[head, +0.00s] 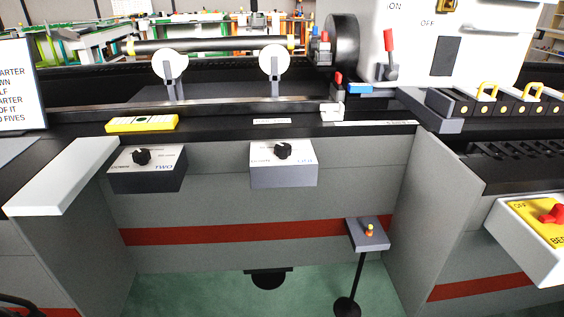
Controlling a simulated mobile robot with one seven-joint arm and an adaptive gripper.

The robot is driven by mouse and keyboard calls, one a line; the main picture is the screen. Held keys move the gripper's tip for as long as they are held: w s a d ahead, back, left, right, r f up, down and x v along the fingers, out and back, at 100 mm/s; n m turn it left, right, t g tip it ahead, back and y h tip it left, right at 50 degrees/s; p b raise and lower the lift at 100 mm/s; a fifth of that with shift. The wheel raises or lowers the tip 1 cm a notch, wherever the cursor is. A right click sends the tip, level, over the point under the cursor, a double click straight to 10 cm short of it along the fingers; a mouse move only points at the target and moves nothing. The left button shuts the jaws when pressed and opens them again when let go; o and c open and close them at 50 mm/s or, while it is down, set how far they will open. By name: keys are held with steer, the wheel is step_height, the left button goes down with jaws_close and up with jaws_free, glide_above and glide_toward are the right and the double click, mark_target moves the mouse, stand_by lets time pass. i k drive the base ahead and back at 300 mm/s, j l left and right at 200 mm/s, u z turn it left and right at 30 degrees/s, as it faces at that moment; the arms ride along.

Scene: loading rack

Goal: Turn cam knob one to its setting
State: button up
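Two boxes with black knobs are mounted on the front of the grey machine bench. Smaller words are printed on both white tops and are hard to read. The pointer direction of each knob is too small to tell. My gripper is not in view, and nothing touches either knob.
A yellow block (142,124) lies on the ledge above the left box. A pedestal with a small grey box (368,234) stands at lower right. A white switch box with a yellow plate (549,221) juts out at the right. The space before the knobs is clear.

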mark_target(283, 150)
steer(key=i+l+z, duration=0.1)
steer(key=z, duration=0.25)
steer(key=i+z, duration=0.2)
steer(key=z, duration=0.15)
steer(key=i+z, duration=0.15)
steer(key=z, duration=0.2)
